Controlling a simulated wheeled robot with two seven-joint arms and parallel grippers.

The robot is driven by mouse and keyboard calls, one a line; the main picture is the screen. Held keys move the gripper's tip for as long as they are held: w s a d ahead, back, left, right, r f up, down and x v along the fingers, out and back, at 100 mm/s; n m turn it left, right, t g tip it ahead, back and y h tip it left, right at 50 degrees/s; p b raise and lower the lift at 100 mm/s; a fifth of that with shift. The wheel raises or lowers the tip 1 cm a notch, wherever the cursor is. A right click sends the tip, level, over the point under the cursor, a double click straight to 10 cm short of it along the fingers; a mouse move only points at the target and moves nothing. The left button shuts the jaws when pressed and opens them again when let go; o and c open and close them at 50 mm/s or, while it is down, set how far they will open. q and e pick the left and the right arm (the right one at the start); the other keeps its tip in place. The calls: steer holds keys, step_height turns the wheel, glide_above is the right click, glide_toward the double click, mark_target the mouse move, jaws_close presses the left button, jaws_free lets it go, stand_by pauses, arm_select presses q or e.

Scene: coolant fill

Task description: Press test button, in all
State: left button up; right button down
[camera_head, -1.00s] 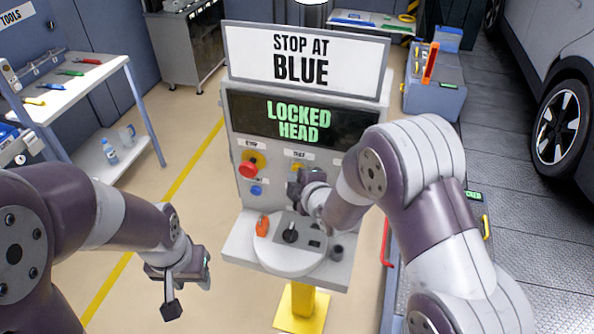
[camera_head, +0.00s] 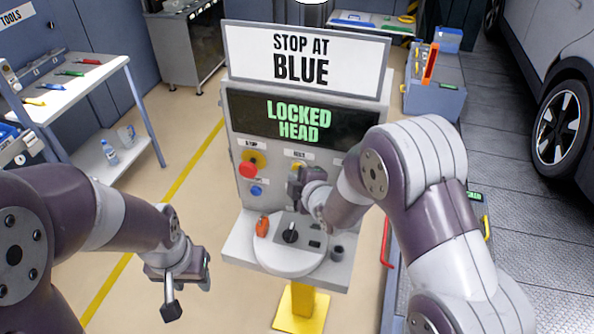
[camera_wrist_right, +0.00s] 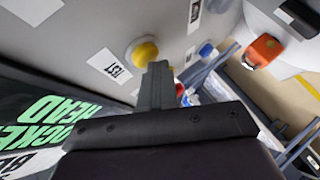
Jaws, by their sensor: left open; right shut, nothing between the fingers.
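The yellow test button (camera_wrist_right: 143,53) sits beside its TEST label (camera_wrist_right: 108,67) in the right wrist view. The panel's screen (camera_head: 302,121) reads LOCKED HEAD, and the sign above (camera_head: 305,60) reads STOP AT BLUE. My left gripper (camera_head: 172,293) is open and empty, left of the console.
A red stop button (camera_head: 248,170) and a blue button (camera_head: 256,191) are left of the test button. A tool table (camera_head: 85,85) stands left; a car is right.

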steer(key=shift+s+a, duration=0.2)
steer(key=shift+s, duration=0.55)
steer(key=shift+s+a+b, duration=0.15)
steer(key=shift+s+a, duration=0.1)
steer(key=shift+s, duration=0.55)
steer(key=shift+s+a+b, duration=0.1)
steer(key=shift+s+a, duration=0.2)
steer(key=shift+s, duration=0.45)
steer(key=shift+s+a+b, duration=0.15)
steer(key=shift+s+a, duration=0.1)
steer(key=shift+s, duration=0.55)
